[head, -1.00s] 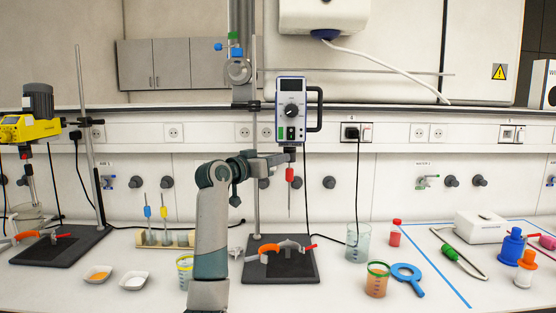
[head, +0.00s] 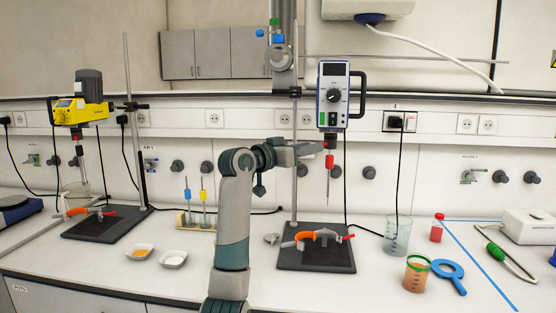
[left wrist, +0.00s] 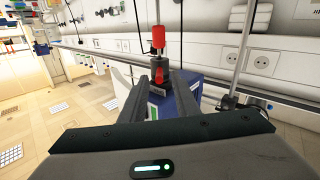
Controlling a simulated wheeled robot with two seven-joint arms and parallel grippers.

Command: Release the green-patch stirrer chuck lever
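The green-patch stirrer (head: 334,97) is a white and blue unit with a dial and a small green patch, clamped on a stand in the middle of the head view. Its dark chuck (head: 329,144) is below the body, with a red part and a thin vertical shaft beneath. My left gripper (head: 318,148) is at chuck height, just left of it. In the left wrist view the chuck (left wrist: 158,68) and red part (left wrist: 158,40) appear between two spread fingers; contact cannot be told. A small red lever (left wrist: 171,79) shows there. My right gripper is not in view.
A yellow stirrer (head: 80,108) stands at left. Below the central stirrer is a dark stand base (head: 316,260) with an orange and red clamp (head: 318,236).

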